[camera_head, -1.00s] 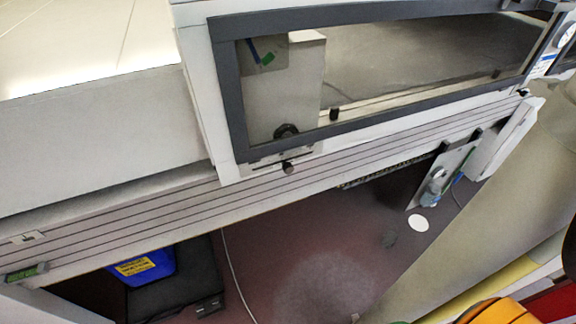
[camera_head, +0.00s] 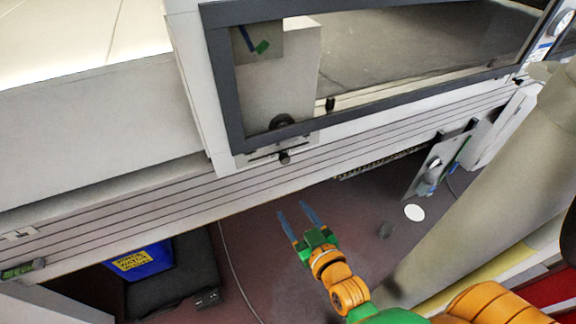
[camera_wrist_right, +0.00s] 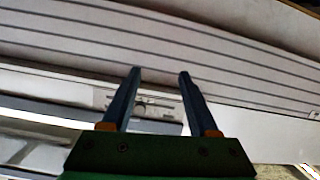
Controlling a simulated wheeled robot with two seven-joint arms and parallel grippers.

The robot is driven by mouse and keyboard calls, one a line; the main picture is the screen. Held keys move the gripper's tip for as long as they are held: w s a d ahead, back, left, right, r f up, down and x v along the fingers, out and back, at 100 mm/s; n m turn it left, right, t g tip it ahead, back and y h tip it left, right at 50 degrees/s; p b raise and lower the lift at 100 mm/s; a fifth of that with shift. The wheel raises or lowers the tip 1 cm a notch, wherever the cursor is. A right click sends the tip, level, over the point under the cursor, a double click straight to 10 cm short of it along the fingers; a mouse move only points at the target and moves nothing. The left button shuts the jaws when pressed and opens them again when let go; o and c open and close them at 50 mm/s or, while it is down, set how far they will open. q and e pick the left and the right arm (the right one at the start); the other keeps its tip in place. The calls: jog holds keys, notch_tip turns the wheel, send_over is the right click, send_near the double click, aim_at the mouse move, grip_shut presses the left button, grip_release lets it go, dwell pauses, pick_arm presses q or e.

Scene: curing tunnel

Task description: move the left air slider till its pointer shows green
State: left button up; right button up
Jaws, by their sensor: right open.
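The left air slider's dark knob (camera_head: 284,157) sits on a slotted plate below the left end of the window, near the middle of its slot. In the right wrist view its pale plate (camera_wrist_right: 151,104) shows between and behind my fingers. A small panel (camera_head: 258,43) behind the glass carries a blue and a green mark; I cannot make out where a pointer stands. My right gripper (camera_head: 293,208) is open and empty, below and apart from the knob; its two fingers (camera_wrist_right: 160,73) point toward the ribbed front. My left gripper is not in view.
The dark-framed window (camera_head: 228,90) runs along the white tunnel wall. A ribbed ledge (camera_head: 130,225) lies below it. A blue bin (camera_head: 140,262) stands at lower left, a beige column (camera_head: 475,190) at right. The floor between has a white disc (camera_head: 414,212) and a cable.

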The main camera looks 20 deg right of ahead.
jog(key=t, duration=0.2)
send_near(286, 162)
jog(key=w, duration=0.1)
jog(key=shift+h, duration=0.4)
jog(key=w, duration=0.7)
jog(key=shift+w+a+p, duration=0.15)
jog(key=shift+a+p, duration=0.1)
jog(key=shift+p, duration=0.1)
jog(key=shift+f, duration=0.1)
grip_shut()
